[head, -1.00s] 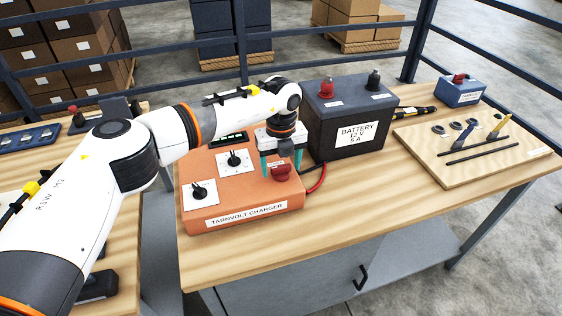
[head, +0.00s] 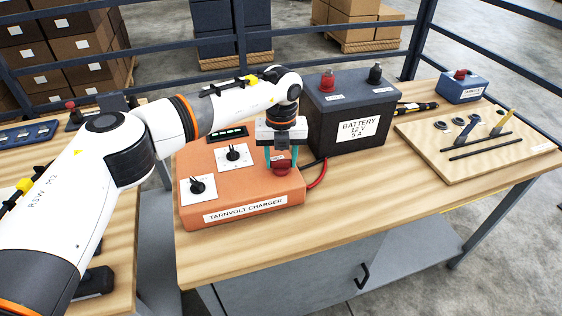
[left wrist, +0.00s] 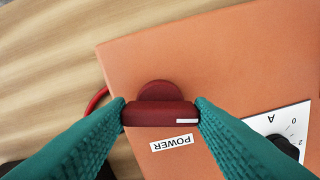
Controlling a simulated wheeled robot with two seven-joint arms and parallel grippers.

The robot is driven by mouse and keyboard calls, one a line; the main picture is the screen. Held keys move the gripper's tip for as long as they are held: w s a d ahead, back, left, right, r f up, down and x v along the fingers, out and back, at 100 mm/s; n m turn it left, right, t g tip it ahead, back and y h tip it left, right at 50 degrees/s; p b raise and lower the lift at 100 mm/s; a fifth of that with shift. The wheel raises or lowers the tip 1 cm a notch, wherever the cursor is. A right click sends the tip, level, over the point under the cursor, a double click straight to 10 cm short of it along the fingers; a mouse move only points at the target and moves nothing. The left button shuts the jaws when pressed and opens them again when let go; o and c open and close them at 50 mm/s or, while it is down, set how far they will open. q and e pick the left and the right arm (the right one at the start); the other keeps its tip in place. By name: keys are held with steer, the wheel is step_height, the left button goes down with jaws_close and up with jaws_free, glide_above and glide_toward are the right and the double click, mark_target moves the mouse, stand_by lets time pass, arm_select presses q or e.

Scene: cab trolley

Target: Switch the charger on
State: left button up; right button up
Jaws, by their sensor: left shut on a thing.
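The orange charger (head: 245,211), labelled "TARNVOLT CHARGER", sits on the wooden workbench. Its red power switch (head: 281,167) is at the right of its top, and in the left wrist view the red switch handle (left wrist: 160,114) has a white mark at its right end beside a "POWER" label (left wrist: 171,143). My left gripper (head: 281,158) points down over the switch. Its green fingers (left wrist: 161,115) are shut on the handle, one at each end. Two black dials, the lower one (head: 197,187) and the upper one (head: 233,154), are on white plates. My right gripper is in neither view.
A dark battery (head: 345,120) labelled 12 V 5 A stands right of the charger, with a red cable (head: 318,178) between them. A wooden board (head: 475,145) with tools and a small blue box (head: 461,88) lie farther right. The bench front is clear.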

mark_target(282, 160)
arm_select(q)
steer(key=m+b, duration=0.2)
steer(key=m, duration=0.1)
steer(key=shift+m, duration=0.4)
steer(key=m+b, duration=0.1)
steer(key=m, duration=0.2)
steer(key=shift+m+b, duration=0.3)
steer(key=shift+b, duration=0.05)
steer(key=m+b, duration=0.1)
steer(key=m, duration=0.2)
steer(key=shift+m, duration=0.3)
steer(key=shift+r+m, duration=0.1)
steer(key=shift+m, duration=1.8)
steer(key=shift+w, duration=0.1)
steer(key=o, duration=1)
steer(key=shift+r+b, duration=0.6)
steer(key=shift+r, duration=5.35)
